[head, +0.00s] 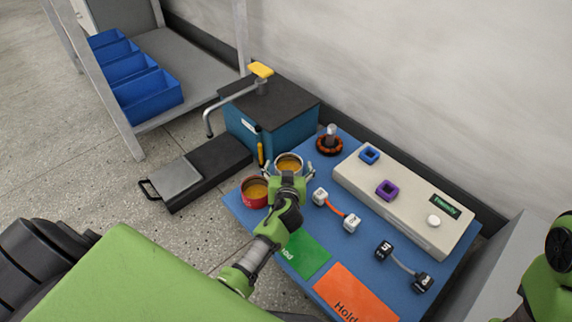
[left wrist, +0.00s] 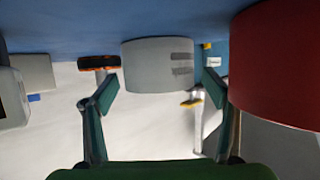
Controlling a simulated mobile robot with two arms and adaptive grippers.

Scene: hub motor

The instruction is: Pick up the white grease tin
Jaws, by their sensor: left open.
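The white grease tin (head: 289,161) stands upright on the blue work mat, with yellowish grease showing in its open top. A red tin (head: 254,190) with similar contents stands just to its left and nearer me. My left gripper (head: 287,178) is at the near side of the white tin and hides part of it. In the left wrist view, which is upside down, the white tin (left wrist: 158,65) shows between the two open fingers (left wrist: 160,92), and the red tin (left wrist: 280,65) is close by at the right. I cannot tell whether the fingers touch the white tin. My right gripper is not in view.
On the blue mat (head: 258,222) are a copper-coloured coil (head: 329,142), white connectors (head: 351,223), black connectors (head: 422,282), a beige tester box (head: 405,207), a green card (head: 306,255) and an orange card (head: 352,294). An orange-handled tool (head: 261,152) and a teal box (head: 290,100) stand behind the tins.

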